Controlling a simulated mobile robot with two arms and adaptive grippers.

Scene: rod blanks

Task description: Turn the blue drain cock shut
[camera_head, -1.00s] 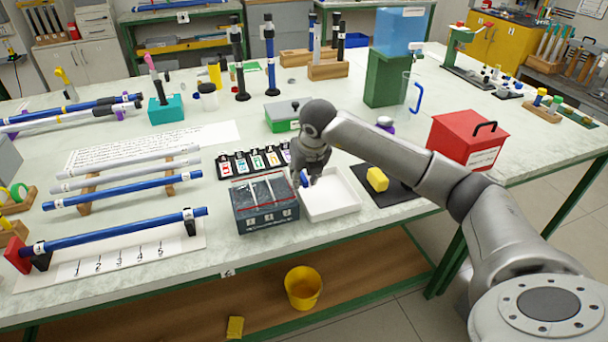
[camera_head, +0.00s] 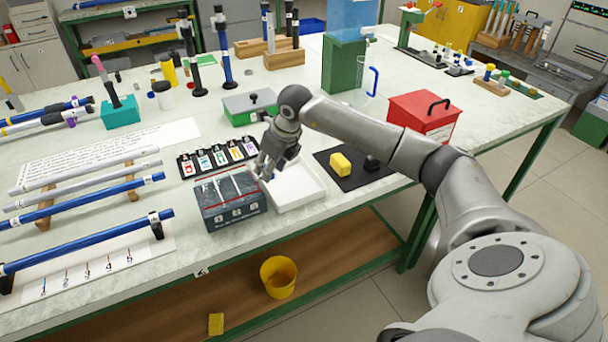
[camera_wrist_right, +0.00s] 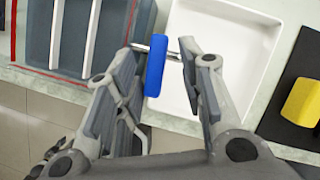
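The blue drain cock (camera_wrist_right: 156,66) shows in the right wrist view as a blue lever on a thin metal stem, beside the dark compartmented box (camera_wrist_right: 97,35). The lever lies roughly along the box's side, across the stem. My right gripper (camera_wrist_right: 166,62) is open, with one finger on each side of the lever. A gap shows on the right; I cannot tell whether the left finger touches it. In the head view my right gripper (camera_head: 268,170) is over the seam between the box (camera_head: 232,212) and the white tray, mostly hiding the cock. My left gripper is out of view.
The white tray (camera_head: 299,200) stands right of the box; its inside looks empty. A yellow block (camera_head: 340,164) lies on a black mat (camera_head: 366,180). Numbered cards (camera_head: 218,158) stand behind the box. A red box (camera_head: 423,114) is near my right forearm. A yellow bucket (camera_head: 279,276) sits below.

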